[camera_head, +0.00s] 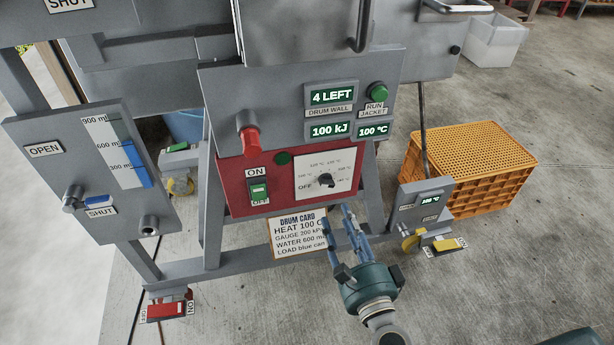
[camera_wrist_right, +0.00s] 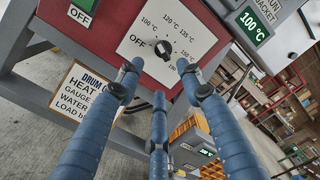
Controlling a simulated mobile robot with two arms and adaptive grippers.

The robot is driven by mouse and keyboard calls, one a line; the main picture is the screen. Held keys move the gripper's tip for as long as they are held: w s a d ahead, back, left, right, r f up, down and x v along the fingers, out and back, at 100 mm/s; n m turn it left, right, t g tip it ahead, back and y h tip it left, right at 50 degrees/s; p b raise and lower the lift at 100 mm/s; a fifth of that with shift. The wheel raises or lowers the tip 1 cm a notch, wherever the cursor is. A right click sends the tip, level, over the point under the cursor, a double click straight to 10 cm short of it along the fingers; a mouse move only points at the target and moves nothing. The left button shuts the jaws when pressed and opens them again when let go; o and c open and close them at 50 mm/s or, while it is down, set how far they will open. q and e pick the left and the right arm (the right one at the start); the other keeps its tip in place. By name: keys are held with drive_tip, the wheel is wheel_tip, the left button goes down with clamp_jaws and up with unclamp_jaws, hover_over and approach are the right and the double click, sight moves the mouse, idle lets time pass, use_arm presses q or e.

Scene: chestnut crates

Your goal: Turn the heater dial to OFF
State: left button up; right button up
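The heater dial (camera_head: 326,180) is a black knob on a white plate (camera_head: 312,190) in the red panel. It also shows in the right wrist view (camera_wrist_right: 163,49). Printed temperatures curve around it, and OFF stands at its left. The knob is turned away from OFF, seemingly toward the lower right; its exact setting is too small to read. My right gripper (camera_head: 354,217) is just below and in front of the dial. Its blue fingers (camera_wrist_right: 160,78) are spread and empty, with the knob beyond the tips, apparently untouched. My left gripper is not in view.
An ON/OFF switch (camera_head: 258,190) and a red handle (camera_head: 249,138) are left of the dial. A drum card (camera_head: 299,233) hangs below the panel. An orange crate (camera_head: 470,165) is beyond.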

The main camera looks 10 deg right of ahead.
sight(328, 187)
drive_tip(key=w, duration=0.2)
drive_tip(key=w+p, duration=0.1)
drive_tip(key=w, duration=0.2)
drive_tip(key=shift+w+r, duration=0.2)
drive_tip(key=shift+w, duration=0.05)
drive_tip(key=w, duration=0.2)
drive_tip(key=w+p, duration=0.1)
drive_tip(key=w, duration=0.2)
drive_tip(key=shift+f, duration=0.2)
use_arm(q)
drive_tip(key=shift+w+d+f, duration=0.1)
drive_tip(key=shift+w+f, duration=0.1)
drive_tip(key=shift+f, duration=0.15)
use_arm(e)
drive_tip(key=shift+s, duration=0.1)
drive_tip(key=c, duration=0.7)
drive_tip(key=shift+a, duration=0.1)
drive_tip(key=shift+c, duration=1.1)
